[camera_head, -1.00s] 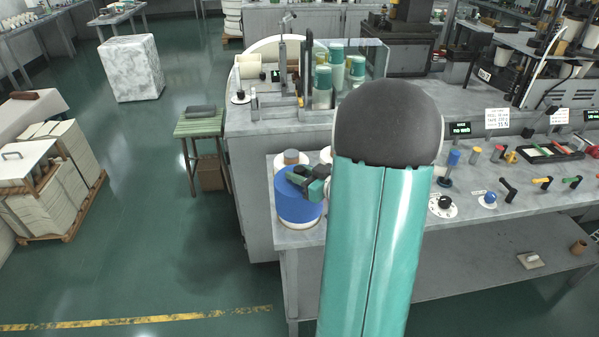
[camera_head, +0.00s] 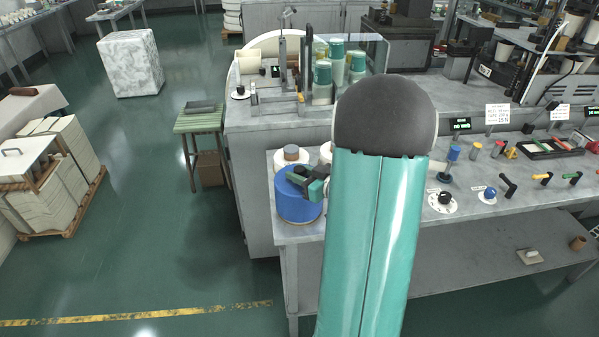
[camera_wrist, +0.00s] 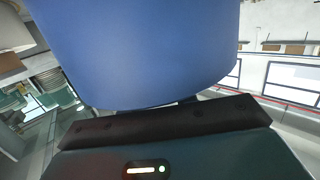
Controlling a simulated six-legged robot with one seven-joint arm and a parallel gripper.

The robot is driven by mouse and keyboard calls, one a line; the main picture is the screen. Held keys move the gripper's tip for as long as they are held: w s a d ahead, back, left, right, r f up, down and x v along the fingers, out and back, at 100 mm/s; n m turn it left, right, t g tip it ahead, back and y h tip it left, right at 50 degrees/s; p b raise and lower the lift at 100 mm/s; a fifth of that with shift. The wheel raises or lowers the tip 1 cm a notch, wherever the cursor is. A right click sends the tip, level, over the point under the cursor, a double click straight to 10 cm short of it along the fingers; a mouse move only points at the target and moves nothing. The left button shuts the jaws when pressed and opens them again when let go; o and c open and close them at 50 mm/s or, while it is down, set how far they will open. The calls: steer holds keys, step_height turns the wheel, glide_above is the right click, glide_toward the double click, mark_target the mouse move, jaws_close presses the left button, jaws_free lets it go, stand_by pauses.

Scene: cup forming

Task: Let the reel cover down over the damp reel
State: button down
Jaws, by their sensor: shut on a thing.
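The blue reel cover (camera_head: 297,208) stands at the left end of the grey bench (camera_head: 283,236) in the head view. Its blue side reaches down close to the bench top, and no damp reel shows below it. Whether the rim touches the bench cannot be told. My gripper (camera_head: 312,185) is at the cover's upper right side, shut on it. In the wrist view the cover's smooth blue wall (camera_wrist: 140,45) fills the upper middle, just beyond the dark edge of my gripper.
White reels with grey tops (camera_head: 291,154) stand right behind the cover. My arm hides the bench to its right. Several knobs and levers (camera_head: 508,186) line the bench further right. A green stool (camera_head: 200,122) stands left, with open floor before it.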

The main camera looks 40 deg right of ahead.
steer(key=shift+f, duration=0.8)
stand_by(0.5)
steer(key=c, duration=0.6)
jaws_free()
steer(key=shift+o, duration=0.2)
steer(key=shift+r, duration=4)
